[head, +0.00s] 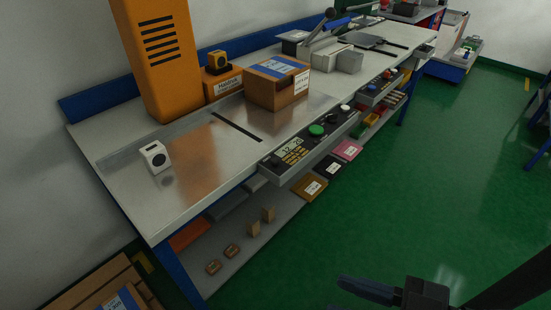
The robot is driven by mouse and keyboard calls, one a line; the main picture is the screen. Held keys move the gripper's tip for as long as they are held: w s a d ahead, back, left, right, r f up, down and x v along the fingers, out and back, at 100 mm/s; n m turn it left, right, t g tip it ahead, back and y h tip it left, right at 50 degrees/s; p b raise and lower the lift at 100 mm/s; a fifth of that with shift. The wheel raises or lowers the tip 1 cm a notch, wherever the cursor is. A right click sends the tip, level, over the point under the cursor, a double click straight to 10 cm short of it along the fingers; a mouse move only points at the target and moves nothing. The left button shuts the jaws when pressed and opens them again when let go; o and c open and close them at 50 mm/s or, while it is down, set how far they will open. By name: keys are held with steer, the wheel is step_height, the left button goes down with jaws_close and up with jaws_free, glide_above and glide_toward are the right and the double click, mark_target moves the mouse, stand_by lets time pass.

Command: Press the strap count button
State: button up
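A grey control panel (303,147) runs along the front edge of the steel workbench. It carries a small lit display (291,146) that seems to read 12-20, with rows of small yellowish keys (293,155) below it. A large green button (317,130) sits right of the display, and dark round knobs or buttons lie on both sides. Labels are too small to read, so I cannot tell which is the strap count button. My gripper (366,291) is dark and partly in view at the bottom right, over the green floor, well apart from the panel. Its opening is unclear.
A taped carton (277,83) stands on the bench behind the panel, beside a dark slot (237,127). An orange machine column (160,60) rises at the back. A small white device (155,157) sits at left. Lower shelf holds small boxes. Floor in front is clear.

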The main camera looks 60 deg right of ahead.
jaws_close()
stand_by(0.9)
